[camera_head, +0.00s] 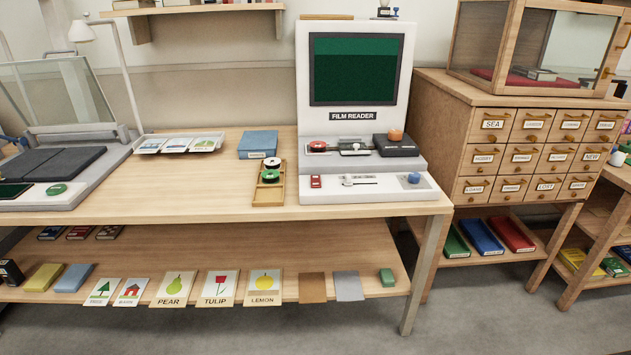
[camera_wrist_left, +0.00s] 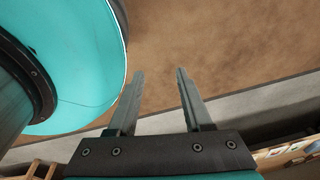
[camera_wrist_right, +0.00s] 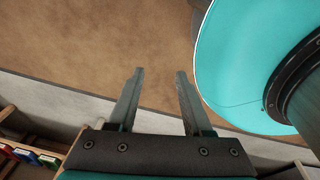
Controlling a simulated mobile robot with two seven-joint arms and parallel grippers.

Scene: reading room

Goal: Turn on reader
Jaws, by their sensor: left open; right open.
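The film reader (camera_head: 352,119) is a tall white unit labelled FILM READER, standing on the right part of the wooden table in the head view. Its screen (camera_head: 355,70) is dark green, with a lighter green band along the top. A red switch (camera_head: 316,182) sits at the left of its front base panel, a slider (camera_head: 360,182) in the middle and a blue knob (camera_head: 414,178) at the right. On its deck are a red-topped spool and an orange knob (camera_head: 395,135). My left gripper (camera_wrist_left: 158,85) and right gripper (camera_wrist_right: 158,85) are open and empty over brown floor, outside the head view.
A labelled drawer cabinet (camera_head: 480,125) stands close on the right. Picture cards (camera_head: 173,288) lie on the lower shelf. The table's middle is clear.

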